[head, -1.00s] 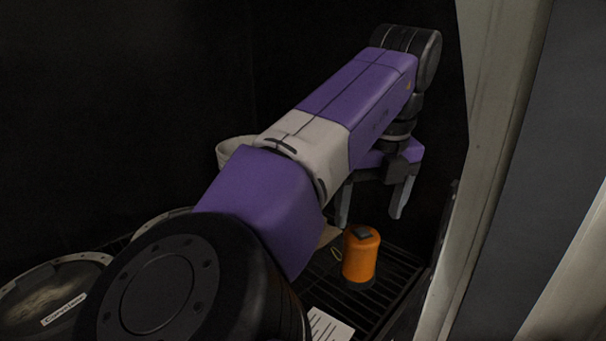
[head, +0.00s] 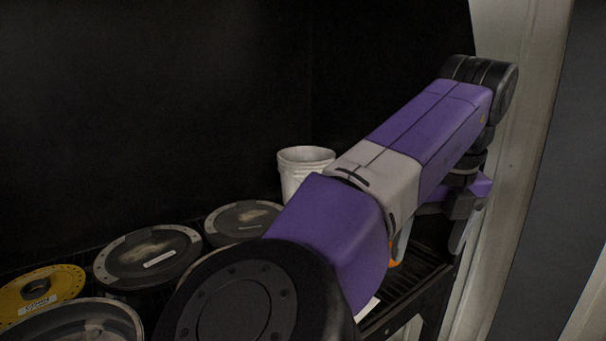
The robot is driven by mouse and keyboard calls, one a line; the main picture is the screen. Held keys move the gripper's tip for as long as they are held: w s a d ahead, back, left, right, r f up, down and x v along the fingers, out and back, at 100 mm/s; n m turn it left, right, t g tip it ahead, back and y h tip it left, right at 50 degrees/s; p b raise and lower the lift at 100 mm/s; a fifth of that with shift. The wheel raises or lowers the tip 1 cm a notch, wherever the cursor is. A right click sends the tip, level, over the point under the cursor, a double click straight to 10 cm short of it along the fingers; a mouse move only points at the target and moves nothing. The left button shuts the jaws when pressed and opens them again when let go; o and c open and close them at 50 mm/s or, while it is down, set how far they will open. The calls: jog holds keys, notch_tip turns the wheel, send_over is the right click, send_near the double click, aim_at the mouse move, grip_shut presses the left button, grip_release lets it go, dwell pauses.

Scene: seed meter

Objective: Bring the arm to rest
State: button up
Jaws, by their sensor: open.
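My arm reaches from the bottom middle toward the upper right, in front of a dark shelf. My gripper (head: 430,243) hangs at its far end, fingers pointing down, open, with nothing seen between the fingers. One finger is partly hidden by my arm. Only a sliver of an orange canister (head: 393,264) shows beside my arm, below the gripper; the rest is hidden.
A slatted black rack (head: 405,293) carries a white bucket (head: 303,168), several lidded round tins (head: 148,256) and a yellow disc (head: 37,291) with a label. A pale upright post (head: 520,150) stands close to the right of my gripper. Dark walls enclose the back.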

jog(key=w+d+r+n+t+h, duration=0.4)
jog(key=d+n+t+h, duration=0.25)
jog(key=d, duration=0.25)
jog(key=w+d+r+n+t+h, duration=0.4)
jog(key=d+r+n+t+h, duration=0.1)
jog(key=d+n, duration=0.3)
jog(key=s+a+f+n+t+y, duration=0.45)
jog(key=s+a+f+n, duration=0.35)
jog(key=n, duration=0.3)
jog(key=s+a+f+n+t+y, duration=0.4)
jog(key=s+a+f+n+y, duration=0.2)
jog(key=s+f+n, duration=0.35)
jog(key=s+a+f+g, duration=0.1)
jog(key=s+f, duration=0.4)
jog(key=s, duration=0.5)
jog(key=s+a+f+g, duration=0.1)
jog(key=s+f+g, duration=0.2)
jog(key=s+f, duration=0.3)
jog(key=s+a+f+g, duration=0.1)
jog(key=s+f+g, duration=0.2)
jog(key=s, duration=1.3)
notch_tip(320, 180, down, 2)
jog(key=shift+a+f+y, duration=0.15)
jog(key=shift+f+y, duration=0.05)
jog(key=shift+y, duration=0.2)
